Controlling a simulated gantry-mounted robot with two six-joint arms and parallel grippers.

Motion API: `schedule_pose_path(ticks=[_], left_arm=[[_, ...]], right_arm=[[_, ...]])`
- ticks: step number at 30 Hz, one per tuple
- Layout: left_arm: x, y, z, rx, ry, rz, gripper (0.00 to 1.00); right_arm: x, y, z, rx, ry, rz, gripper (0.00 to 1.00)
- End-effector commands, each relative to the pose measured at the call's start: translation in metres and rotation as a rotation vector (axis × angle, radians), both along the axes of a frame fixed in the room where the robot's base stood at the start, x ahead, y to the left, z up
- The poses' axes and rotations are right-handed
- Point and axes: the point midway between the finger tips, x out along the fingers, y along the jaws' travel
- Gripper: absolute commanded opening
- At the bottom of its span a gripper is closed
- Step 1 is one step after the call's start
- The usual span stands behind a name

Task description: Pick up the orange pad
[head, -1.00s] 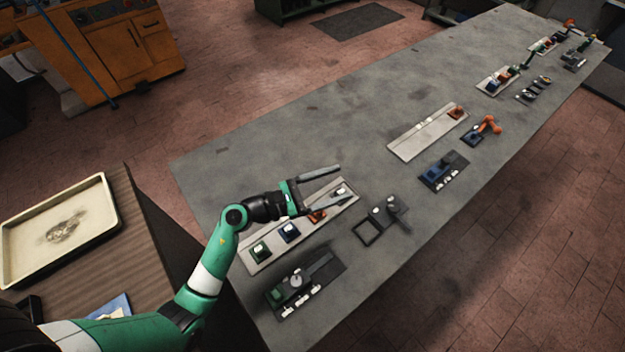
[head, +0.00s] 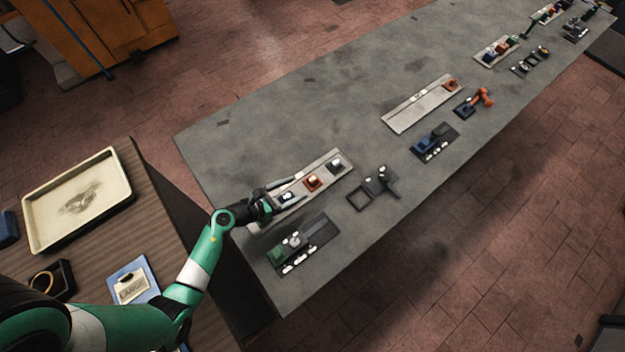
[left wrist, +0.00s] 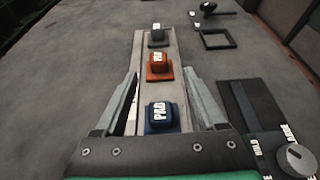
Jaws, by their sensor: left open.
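The orange pad (head: 312,182) sits on a pale strip (head: 322,164) on the grey table, and it also shows in the left wrist view (left wrist: 159,67). A grey pad (head: 334,167) is on the strip beyond it, and a blue pad (left wrist: 160,116) is on the near side. My left gripper (head: 290,190) is open and low over the strip. In the left wrist view its fingers (left wrist: 163,88) stand on either side of the strip, with the blue pad between them nearer the palm and the orange pad around and beyond the tips. My right gripper is not in view.
A dark device with a knob (head: 300,243) lies beside the strip, with a dark square frame (head: 360,199) farther right. Another pale strip (head: 422,105) and more small devices stand along the table. A beige tray (head: 125,203) rests on the wooden bench at left.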

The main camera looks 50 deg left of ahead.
Motion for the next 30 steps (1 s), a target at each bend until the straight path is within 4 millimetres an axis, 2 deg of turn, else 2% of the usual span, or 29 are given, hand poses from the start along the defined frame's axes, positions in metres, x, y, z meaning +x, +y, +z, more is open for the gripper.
schedule_pose_path(ticks=[9, 12, 18, 30], left_arm=[[0.042, -0.001, -0.019, 0.001, -0.001, -0.004, 0.72], [0.048, -0.001, -0.020, 0.000, -0.001, -0.001, 0.72], [0.048, -0.001, -0.019, 0.000, 0.000, 0.000, 0.71], [0.047, -0.001, -0.019, 0.000, 0.000, 0.000, 0.00]], right_arm=[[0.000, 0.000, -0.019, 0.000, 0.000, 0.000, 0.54], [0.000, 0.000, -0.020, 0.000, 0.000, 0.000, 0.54], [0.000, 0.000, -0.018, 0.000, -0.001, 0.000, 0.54], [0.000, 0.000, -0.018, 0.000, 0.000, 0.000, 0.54]])
